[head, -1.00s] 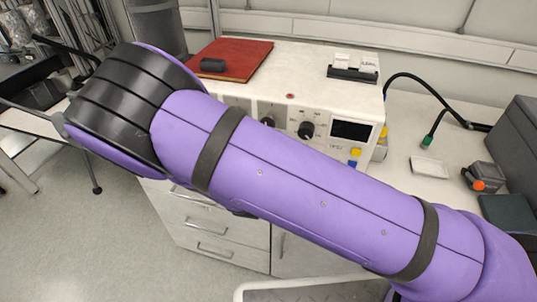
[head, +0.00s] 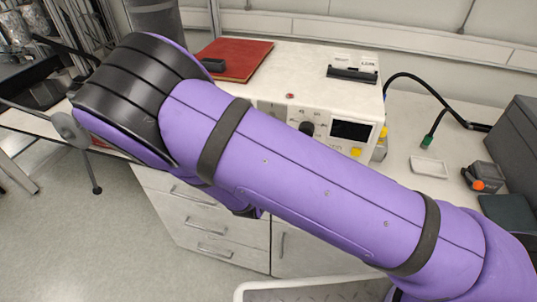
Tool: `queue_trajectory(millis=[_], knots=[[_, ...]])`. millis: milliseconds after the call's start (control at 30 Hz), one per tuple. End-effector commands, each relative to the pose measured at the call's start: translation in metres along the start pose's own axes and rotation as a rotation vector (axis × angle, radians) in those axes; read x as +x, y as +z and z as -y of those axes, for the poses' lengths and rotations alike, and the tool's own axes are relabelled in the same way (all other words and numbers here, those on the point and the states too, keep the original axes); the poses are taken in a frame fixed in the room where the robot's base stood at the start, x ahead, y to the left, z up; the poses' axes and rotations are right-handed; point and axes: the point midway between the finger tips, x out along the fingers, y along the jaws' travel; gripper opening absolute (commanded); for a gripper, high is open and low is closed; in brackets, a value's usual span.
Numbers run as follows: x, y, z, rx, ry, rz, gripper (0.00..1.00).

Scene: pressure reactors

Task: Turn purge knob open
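A white instrument box (head: 300,70) stands on the bench, with knobs and a dark screen (head: 351,130) on its front panel. A black knob (head: 307,128) shows just above my purple arm, left of the screen. I cannot tell whether it is the purge knob. My arm crosses in front of the panel and hides its left and lower parts. My gripper is not in view; the arm runs off to the upper left, and its end is hidden behind the black joint.
A red book (head: 240,62) with a small black object lies on top of the box. To the right on the bench are a black hose (head: 425,85) with a green tip, a small white tray (head: 430,167) and a dark device with an orange knob (head: 480,177). Drawers (head: 205,222) are below.

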Motion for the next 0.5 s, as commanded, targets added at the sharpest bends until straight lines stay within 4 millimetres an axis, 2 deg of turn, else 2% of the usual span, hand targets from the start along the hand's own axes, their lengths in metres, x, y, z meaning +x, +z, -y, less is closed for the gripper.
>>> queue_trajectory(millis=[500], knots=[[-0.0002,0.0001,-0.0004,-0.031,0.001,0.000,0.23]])
